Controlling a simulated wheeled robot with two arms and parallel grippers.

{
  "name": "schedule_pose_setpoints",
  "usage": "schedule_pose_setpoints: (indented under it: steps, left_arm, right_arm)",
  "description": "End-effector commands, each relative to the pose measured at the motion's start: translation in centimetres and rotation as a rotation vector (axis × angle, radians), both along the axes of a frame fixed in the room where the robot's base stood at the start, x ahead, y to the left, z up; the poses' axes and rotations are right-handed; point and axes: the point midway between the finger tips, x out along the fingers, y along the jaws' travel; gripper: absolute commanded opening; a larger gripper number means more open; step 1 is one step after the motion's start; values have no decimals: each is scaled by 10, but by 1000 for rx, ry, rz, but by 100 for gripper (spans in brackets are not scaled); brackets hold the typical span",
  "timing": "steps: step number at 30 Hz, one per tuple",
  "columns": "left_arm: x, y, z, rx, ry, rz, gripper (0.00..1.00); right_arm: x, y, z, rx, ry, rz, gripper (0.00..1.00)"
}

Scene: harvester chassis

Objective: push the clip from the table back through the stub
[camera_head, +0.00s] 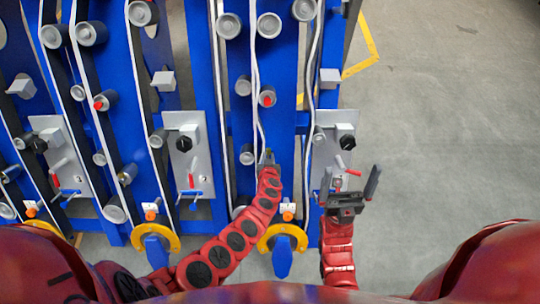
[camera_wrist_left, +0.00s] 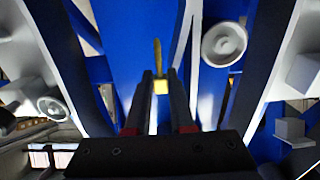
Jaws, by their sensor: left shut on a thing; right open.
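My left gripper (camera_head: 267,156) is in front of the blue frame, between two white belts. In the left wrist view its jaws (camera_wrist_left: 160,82) are shut on a small yellow piece with a thin brownish pin, probably the clip (camera_wrist_left: 157,55), which points away from me. In the head view the clip is too small to make out. Several grey stubs stick out of the frame; one with a red tip (camera_head: 267,97) is above the left gripper, and a plain one (camera_head: 247,155) is just left of it. I cannot tell which is the task's stub. My right gripper (camera_head: 349,177) is open and empty.
The blue chassis (camera_head: 236,60) fills the left and middle, with rollers and white belts. A grey panel with a black knob (camera_head: 347,142) and red levers stands behind the right gripper. A yellow ring (camera_head: 282,236) is low in the middle. Bare floor (camera_head: 450,130) lies right.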

Motion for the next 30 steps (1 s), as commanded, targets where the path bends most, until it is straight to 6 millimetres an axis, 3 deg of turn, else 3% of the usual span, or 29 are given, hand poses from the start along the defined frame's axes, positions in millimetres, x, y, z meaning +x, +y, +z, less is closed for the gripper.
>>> schedule_pose_setpoints:
  steps: [8, 18, 30]
  left_arm:
    - [-1, -1, 3, 0, 2, -4, 0]
    - [-21, -1, -37, -1, 2, 0, 0]
    - [-26, 0, -43, 0, 2, 0, 0]
  right_arm:
    - [0, 0, 6, 0, 0, 0, 100]
    - [0, 0, -16, 0, 0, 0, 100]
    - [0, 0, -18, 0, 0, 0, 100]
